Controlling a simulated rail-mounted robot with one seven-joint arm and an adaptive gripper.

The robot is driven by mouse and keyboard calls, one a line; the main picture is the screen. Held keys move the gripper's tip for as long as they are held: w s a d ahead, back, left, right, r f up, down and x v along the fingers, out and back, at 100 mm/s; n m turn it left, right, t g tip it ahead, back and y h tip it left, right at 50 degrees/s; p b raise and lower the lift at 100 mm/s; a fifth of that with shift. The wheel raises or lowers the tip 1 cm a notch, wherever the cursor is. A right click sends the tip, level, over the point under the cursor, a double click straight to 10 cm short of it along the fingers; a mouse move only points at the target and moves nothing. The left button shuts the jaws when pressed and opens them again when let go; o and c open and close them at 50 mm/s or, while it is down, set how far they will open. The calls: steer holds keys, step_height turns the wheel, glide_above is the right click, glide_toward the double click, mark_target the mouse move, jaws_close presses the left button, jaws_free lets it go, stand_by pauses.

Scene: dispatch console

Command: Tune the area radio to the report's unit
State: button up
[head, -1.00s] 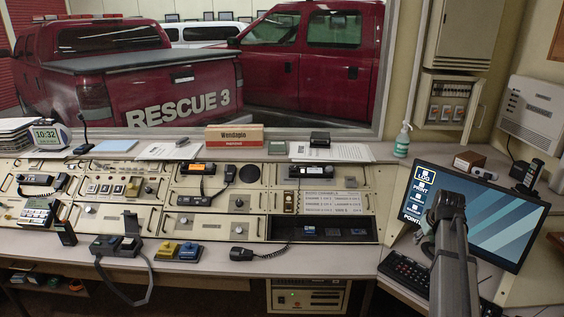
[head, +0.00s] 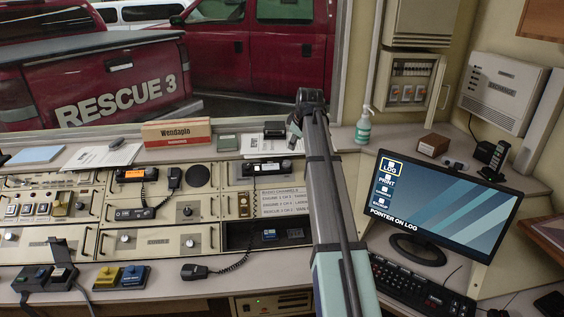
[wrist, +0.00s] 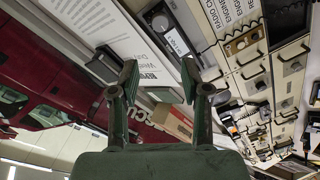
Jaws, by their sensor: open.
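My gripper (wrist: 158,84) is open and empty in the wrist view, its two dark pads apart. I cannot tell which is the area radio. A white radio channels card (head: 285,202) is below the right radio; its lower lines are small. The monitor (head: 447,215) shows LOG, PRINT and other icons, with "POINTER ON LOG".
A keyboard (head: 405,290) lies in front of the monitor. The window is behind.

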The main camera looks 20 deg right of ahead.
mark_target(287, 163)
steer(key=p+x, duration=0.4)
steer(key=x, duration=1.3)
steer(key=shift+w+f, duration=0.15)
steer(key=c, duration=0.9)
